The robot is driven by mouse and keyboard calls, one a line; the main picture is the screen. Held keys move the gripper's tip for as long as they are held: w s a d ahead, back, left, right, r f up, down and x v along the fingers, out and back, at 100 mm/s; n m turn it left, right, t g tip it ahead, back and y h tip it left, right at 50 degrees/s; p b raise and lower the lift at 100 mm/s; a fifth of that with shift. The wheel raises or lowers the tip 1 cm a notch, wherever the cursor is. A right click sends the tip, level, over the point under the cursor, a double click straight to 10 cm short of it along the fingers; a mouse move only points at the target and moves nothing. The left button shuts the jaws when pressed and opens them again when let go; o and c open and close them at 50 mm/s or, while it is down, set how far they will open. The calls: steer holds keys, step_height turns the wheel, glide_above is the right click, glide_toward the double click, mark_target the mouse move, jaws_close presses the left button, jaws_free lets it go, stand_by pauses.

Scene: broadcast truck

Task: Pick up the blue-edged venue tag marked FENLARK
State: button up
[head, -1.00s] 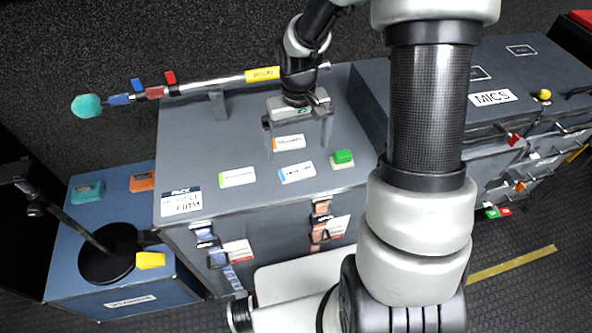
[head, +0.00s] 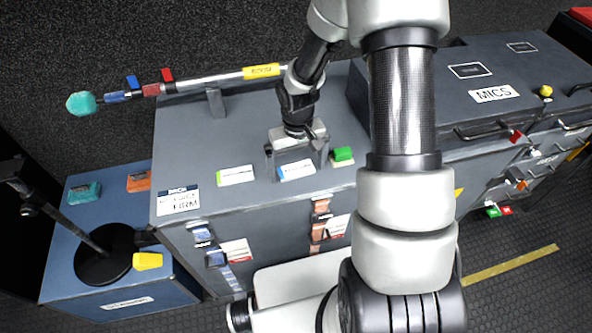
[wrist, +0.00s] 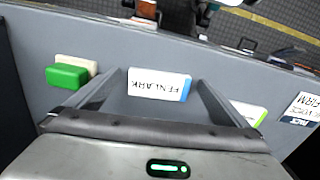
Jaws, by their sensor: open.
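The blue-edged white tag marked FENLARK (wrist: 158,85) lies flat on the grey case top, and its lettering reads upside down in the wrist view. It also shows in the head view (head: 297,170). My gripper (head: 297,176) is open, with its fingers pointing down around the tag's place. In the wrist view the tag appears between my two fingers (wrist: 155,88), near their tips. I cannot tell whether the fingers touch it. A green-edged white tag (head: 236,175) lies to the left in the head view. The orange-edged tag is hidden behind my gripper.
A green block on a pale base (head: 342,156) sits close to the right of my gripper. A boom pole (head: 210,82) runs along the case's back edge. A raised MICS case (head: 480,110) stands to the right.

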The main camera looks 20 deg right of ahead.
steer(key=c, duration=1.1)
